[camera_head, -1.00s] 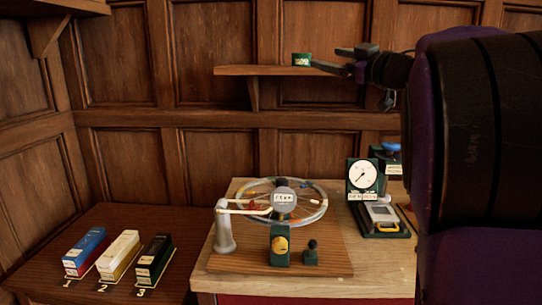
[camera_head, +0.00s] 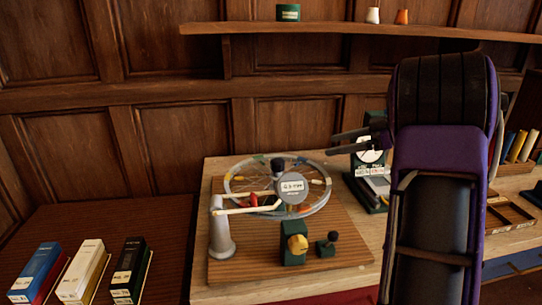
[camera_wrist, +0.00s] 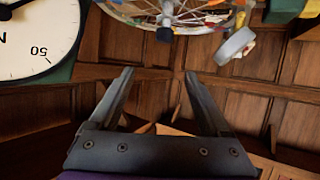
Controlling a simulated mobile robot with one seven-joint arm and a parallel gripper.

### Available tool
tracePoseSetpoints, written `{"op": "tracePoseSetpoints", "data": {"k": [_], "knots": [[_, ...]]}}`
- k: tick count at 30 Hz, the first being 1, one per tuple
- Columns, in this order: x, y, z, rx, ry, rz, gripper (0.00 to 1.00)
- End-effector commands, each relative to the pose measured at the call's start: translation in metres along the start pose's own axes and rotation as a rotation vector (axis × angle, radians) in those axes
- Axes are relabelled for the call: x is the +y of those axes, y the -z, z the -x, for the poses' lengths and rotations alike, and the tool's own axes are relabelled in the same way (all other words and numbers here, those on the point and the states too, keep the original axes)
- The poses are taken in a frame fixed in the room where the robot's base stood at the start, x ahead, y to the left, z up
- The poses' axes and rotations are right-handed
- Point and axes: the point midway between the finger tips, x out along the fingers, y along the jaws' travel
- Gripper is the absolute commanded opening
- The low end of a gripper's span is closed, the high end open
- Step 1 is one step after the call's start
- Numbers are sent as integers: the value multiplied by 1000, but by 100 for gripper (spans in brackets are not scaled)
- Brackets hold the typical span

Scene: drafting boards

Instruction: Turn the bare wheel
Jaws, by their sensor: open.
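A spoked wheel (camera_head: 233,179) with a pale rim and small coloured pieces on it lies flat above a wooden board on the bench. It also shows at the top of the wrist view (camera_wrist: 188,22), partly cut off. A round labelled disc (camera_head: 291,187) on a pale arm covers part of its near side. My gripper (camera_head: 333,143) is to the right of the wheel and appears higher, apart from it. In the wrist view its two fingers (camera_wrist: 157,72) stand wide apart with nothing between them.
A grey post (camera_head: 222,235), a green block with a yellow knob (camera_head: 296,243) and a small black-knobbed block (camera_head: 327,246) stand near the wheel. A dial gauge (camera_wrist: 32,38) is close by my gripper. Three numbered boxes (camera_head: 82,270) are at left. A shelf (camera_head: 330,29) runs behind.

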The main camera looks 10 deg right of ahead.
Motion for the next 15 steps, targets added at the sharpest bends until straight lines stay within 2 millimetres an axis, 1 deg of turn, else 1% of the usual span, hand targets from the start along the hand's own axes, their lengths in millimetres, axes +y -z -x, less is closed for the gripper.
{"op": "tracePoseSetpoints", "data": {"k": [1,3,5,8,11,15], "knots": [[-2,-7,4,2,11,-13,81],[-4,-12,5,2,26,-23,81],[-6,-14,5,2,33,-27,81],[-7,-15,-1,3,37,-28,81],[-7,-15,-16,3,39,-27,81],[-9,-15,-45,3,39,-27,81]]}}
